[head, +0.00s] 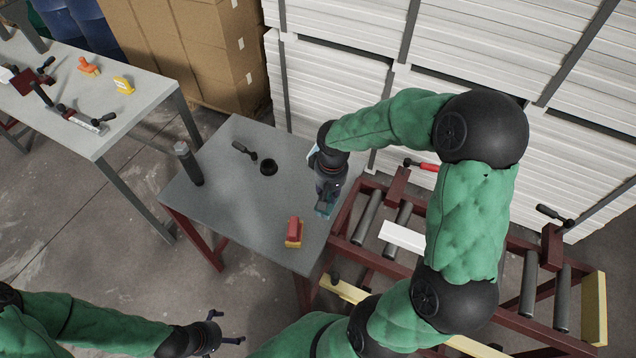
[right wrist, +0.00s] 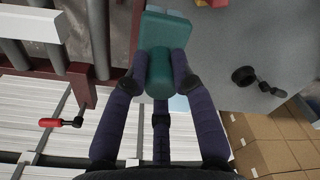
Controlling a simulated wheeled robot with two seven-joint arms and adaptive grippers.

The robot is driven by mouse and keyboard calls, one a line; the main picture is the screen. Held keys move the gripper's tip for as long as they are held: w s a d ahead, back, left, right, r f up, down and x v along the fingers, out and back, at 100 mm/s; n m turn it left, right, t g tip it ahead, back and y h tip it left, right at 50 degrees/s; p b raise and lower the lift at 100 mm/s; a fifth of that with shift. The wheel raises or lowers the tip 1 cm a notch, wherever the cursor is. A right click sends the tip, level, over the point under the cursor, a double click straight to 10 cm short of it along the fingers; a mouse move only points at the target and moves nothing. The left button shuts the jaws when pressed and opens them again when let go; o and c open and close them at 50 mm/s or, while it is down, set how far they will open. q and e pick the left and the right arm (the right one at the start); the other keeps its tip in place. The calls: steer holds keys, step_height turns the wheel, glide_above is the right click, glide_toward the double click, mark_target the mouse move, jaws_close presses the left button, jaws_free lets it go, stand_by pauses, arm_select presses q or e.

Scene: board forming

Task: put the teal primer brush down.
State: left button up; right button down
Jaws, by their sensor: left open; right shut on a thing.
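The teal primer brush (head: 325,207) is held in my right gripper (head: 328,194) over the right part of the grey table (head: 225,195). In the right wrist view, the brush (right wrist: 160,72) sits between the dark fingers of the right gripper (right wrist: 161,80), which are shut on its round handle. Its wide flat end points away from the palm. I cannot tell whether the brush touches the table. A pale blue patch (right wrist: 178,103) shows partly behind the fingers; most of it is hidden. My left gripper (head: 223,331) is open and empty over the floor at the lower left.
A red and yellow block (head: 294,232) stands near the table's front right edge. A red roller frame (head: 375,258) adjoins on the right. The table's front middle is clear.

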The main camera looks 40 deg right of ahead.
steer(key=shift+w+d+f+b, duration=0.35)
steer(key=shift+w+d+f, duration=0.95)
steer(key=shift+w+f, duration=0.65)
steer(key=shift+w+d+f+b, duration=0.35)
steer(key=shift+w+d+f, duration=1.1)
steer(key=shift+f, duration=0.8)
steer(key=shift+w+d+f+b, duration=0.35)
steer(key=shift+w+d+f, duration=0.8)
steer(key=shift+w+f, duration=0.85)
steer(key=shift+s, duration=0.1)
steer(key=shift+f, duration=0.1)
steer(key=shift+f, duration=0.15)
steer(key=c, duration=1)
jaws_free()
steer(key=shift+c, duration=0.2)
